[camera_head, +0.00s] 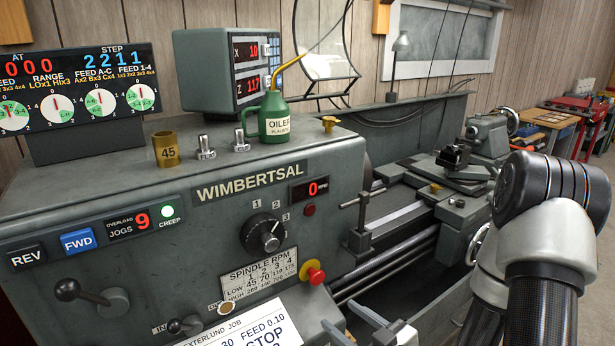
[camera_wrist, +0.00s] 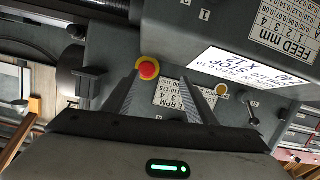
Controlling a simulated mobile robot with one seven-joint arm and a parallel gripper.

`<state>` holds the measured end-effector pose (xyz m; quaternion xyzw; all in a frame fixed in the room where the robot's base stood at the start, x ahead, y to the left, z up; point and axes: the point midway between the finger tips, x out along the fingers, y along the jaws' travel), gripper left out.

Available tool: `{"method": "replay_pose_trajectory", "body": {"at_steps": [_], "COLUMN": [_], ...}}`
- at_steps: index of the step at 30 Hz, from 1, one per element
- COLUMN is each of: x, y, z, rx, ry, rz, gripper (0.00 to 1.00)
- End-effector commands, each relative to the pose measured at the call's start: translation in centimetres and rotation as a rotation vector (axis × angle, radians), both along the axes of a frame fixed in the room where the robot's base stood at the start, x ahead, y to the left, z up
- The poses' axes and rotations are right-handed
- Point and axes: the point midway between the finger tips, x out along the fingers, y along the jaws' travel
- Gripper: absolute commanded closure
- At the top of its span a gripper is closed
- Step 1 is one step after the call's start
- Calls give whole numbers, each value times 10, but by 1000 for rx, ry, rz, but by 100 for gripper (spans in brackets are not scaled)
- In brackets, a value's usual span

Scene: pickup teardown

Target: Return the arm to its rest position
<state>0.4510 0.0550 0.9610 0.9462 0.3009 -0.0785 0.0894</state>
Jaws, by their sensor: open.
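My gripper (camera_wrist: 159,80) is open in the wrist view, with its two ridged fingers apart and nothing held between them. The red emergency knob with a yellow collar (camera_wrist: 148,69) shows near the left fingertip; I cannot tell how close it is in depth. In the head view my gripper (camera_head: 345,314) shows at the bottom edge, in front of the lathe's lower front panel, partly cut off. The red knob (camera_head: 315,273) sits just above and left of its fingertips there. My arm is bent at the right side of the head view.
The grey lathe headstock (camera_head: 190,215) fills the left and middle, with levers and a job card (camera_head: 255,328) on its front. A green oiler (camera_head: 274,118), a brass cup (camera_head: 166,149) and a readout box (camera_head: 225,70) stand on top. The carriage (camera_head: 455,185) is behind my arm.

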Motion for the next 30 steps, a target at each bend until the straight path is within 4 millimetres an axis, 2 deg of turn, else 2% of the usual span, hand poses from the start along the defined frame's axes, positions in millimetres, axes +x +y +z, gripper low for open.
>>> {"method": "replay_pose_trajectory", "body": {"at_steps": [5,8,11,14,17,21,25,30], "x": [22,33,40,35,19,-24,-78,-143], "y": [-20,-40,-65,-90,-106,-113,-100,-74], "z": [17,35,67,107,151,210,254,285], "rx": [-200,-317,-425,-490,-504,-448,-344,-219], "ry": [84,149,228,313,399,528,656,797], "rz": [-30,-87,-181,-301,-422,-568,-646,-659], "gripper": [48,48,48,48,48,48,48,48]}}
